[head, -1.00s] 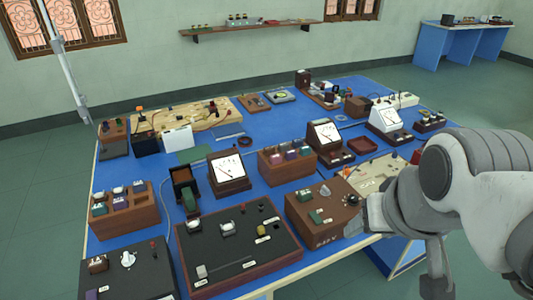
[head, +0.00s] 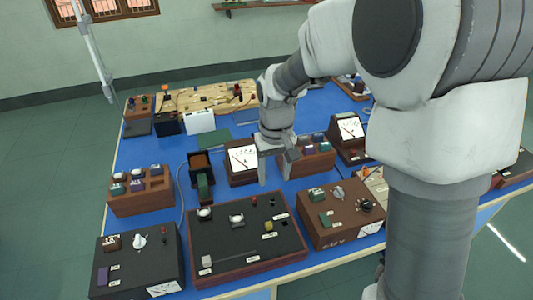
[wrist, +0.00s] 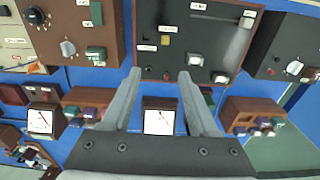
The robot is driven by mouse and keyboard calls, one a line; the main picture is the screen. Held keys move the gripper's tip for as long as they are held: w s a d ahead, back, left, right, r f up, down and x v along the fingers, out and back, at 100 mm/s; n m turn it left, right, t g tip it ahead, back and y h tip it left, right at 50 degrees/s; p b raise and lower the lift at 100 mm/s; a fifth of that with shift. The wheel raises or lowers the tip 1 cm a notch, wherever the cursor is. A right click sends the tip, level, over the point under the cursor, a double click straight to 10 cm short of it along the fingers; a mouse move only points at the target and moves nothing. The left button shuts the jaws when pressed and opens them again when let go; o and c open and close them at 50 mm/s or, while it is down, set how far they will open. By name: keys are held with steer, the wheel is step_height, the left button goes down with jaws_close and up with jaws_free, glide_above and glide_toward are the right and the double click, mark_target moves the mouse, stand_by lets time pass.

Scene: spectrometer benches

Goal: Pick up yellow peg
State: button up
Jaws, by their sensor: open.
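The yellow peg (head: 268,225) is a small upright piece on the right part of the black panel (head: 222,240), beside a white label. It also shows as a small yellow spot in the wrist view (wrist: 166,39), beyond my fingertips. My gripper (head: 276,176) points down near the panel's far edge, in front of a white-faced meter (head: 242,157). Its two fingers are apart with nothing visible between them in the wrist view (wrist: 160,76). The peg is apart from the fingers and nothing hides it.
A red peg (head: 253,201) and white knobs (head: 236,219) stand on the same panel. A brown control box (head: 341,215) is to the right, and a wooden block with coloured pieces (head: 140,196) to the left. Several instruments crowd the blue table.

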steer(key=f, duration=0.2)
glide_above(268, 222)
steer(key=f, duration=1.2)
steer(key=shift+w+d, duration=0.2)
steer(key=shift+w, duration=0.05)
steer(key=f, duration=0.3)
steer(key=shift+s+a+f+p, duration=0.1)
steer(key=shift+s+f+p, duration=0.2)
steer(key=shift+s+f, duration=0.1)
steer(key=shift+w+f, duration=0.1)
steer(key=shift+f, duration=0.6)
jaws_close()
